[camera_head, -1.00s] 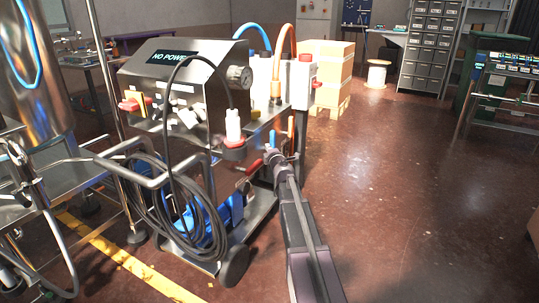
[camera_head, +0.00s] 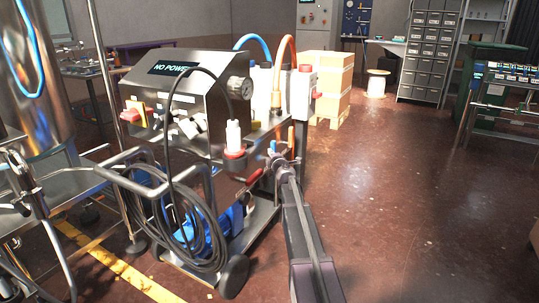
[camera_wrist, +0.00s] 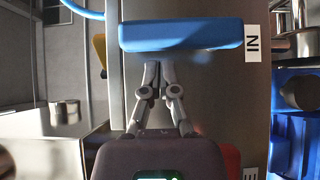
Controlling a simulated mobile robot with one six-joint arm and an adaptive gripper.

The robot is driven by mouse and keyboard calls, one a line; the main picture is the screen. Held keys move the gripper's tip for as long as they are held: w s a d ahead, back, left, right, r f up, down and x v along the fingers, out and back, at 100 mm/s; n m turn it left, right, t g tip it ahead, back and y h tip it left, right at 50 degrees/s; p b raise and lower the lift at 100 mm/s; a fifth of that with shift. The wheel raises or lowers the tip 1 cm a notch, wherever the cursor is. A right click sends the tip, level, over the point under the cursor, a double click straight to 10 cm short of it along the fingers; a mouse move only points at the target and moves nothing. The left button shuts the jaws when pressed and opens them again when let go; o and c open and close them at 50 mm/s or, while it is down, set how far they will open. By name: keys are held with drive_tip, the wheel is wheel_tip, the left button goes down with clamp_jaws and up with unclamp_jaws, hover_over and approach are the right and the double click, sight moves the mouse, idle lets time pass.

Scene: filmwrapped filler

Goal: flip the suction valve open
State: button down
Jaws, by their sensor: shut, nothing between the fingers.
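A blue lever handle (camera_wrist: 180,34) lies across the top middle of the wrist view, beside a white label reading "IN". I take it for the suction valve's handle. My gripper (camera_wrist: 158,70) is shut and empty. Its fingertips are just below the blue handle in the picture; I cannot tell whether they touch it. Part of a red handle (camera_wrist: 232,160) shows at the lower right, partly hidden by my gripper's body. In the head view, my arm reaches to the cart's right end, where the blue handle is hard to make out.
The wheeled pump cart (camera_head: 262,222) carries a control box (camera_head: 190,95) reading "NO POWER", a coiled black cable (camera_head: 150,205) and hoses. A steel tank (camera_head: 35,90) stands at the left. Cardboard boxes (camera_head: 325,80) stand behind. The floor to the right is open.

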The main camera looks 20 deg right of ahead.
drive_tip(key=shift+w+d+r, duration=0.1)
drive_tip(key=shift+d, duration=0.25)
